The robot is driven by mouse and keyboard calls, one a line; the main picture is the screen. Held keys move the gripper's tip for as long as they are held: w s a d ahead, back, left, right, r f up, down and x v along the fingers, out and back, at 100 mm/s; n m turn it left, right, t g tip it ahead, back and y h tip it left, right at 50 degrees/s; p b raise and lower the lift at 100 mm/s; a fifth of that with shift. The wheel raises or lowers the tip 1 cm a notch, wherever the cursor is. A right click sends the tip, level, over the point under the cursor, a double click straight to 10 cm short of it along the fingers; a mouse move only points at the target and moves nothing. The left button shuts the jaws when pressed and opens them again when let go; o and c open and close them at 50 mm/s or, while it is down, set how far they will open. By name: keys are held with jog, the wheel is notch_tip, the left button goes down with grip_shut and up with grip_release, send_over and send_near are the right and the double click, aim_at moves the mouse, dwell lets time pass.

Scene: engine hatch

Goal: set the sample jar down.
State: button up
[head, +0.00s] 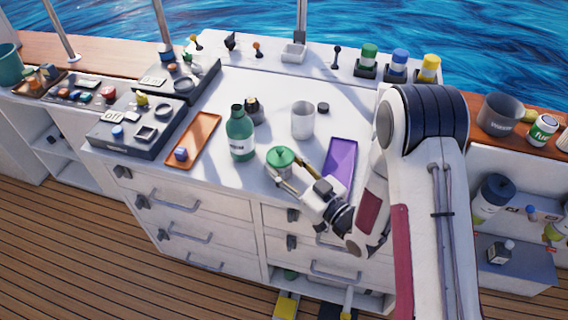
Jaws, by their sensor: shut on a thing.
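The sample jar, with a round green lid (281,156), is at the front of the white counter, left of the purple tray. My gripper (291,170) comes in from the front right, low over the counter's front edge, and is shut on the jar, with a finger on either side. The jar looks upright. The gripper hides part of its lower body, and I cannot tell whether its base touches the counter.
A green bottle (240,136) stands close to the jar's left, with a white cup (303,120) behind. A purple tray (341,158) lies right, an orange tray (196,136) left. A small black cap (323,107) lies near the cup. Bare counter lies between the bottle and orange tray.

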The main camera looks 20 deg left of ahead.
jog(key=shift+f, duration=0.1)
dwell(0.3)
jog(key=o, duration=1.3)
jog(key=shift+d, duration=0.1)
jog(key=shift+v, duration=5.9)
